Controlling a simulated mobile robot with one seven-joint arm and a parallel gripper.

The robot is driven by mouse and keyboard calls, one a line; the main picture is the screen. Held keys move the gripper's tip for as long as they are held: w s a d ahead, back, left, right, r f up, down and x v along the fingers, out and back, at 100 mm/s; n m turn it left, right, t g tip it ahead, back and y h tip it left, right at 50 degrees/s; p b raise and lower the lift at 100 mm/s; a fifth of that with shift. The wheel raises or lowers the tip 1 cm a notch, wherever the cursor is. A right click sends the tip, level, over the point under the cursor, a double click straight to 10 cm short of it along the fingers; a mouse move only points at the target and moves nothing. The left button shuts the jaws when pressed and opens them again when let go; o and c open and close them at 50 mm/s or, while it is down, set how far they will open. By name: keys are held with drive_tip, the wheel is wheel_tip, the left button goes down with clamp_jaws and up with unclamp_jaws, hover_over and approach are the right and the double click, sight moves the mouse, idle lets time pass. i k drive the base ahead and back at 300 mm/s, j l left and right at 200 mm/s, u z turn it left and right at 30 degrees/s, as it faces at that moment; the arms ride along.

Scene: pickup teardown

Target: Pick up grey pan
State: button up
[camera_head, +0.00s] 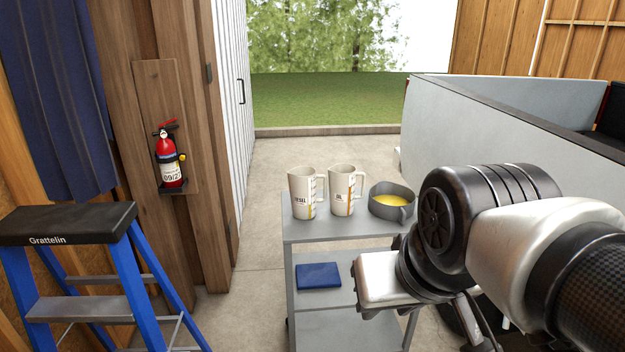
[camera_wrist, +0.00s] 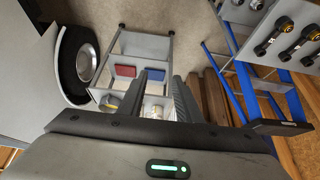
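The grey pan (camera_head: 378,208) is a dark, round vessel with something yellow inside, and it stands upright on the right side of a grey cart's top shelf (camera_head: 330,226). In the wrist view a small part of the pan (camera_wrist: 110,104) shows left of my fingers, with the rest cut off. My gripper (camera_wrist: 164,78) is open and empty, its two dark fingers apart above the cart. In the head view my arm comes in from the right, in front of the pan and apart from it; the fingertips are hard to make out there.
Two cream measuring jugs, a left one (camera_head: 302,193) and a right one (camera_head: 342,190), stand left of the pan. A blue flat item (camera_head: 319,276) lies on a lower shelf. A blue stepladder (camera_head: 120,262) is at left. A pale vehicle side panel (camera_head: 500,120) is behind right.

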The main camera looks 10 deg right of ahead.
sight(388, 201)
drive_tip(key=i+l, duration=0.75)
drive_tip(key=i, duration=0.15)
drive_tip(key=i+l, duration=0.75)
drive_tip(key=i, duration=0.15)
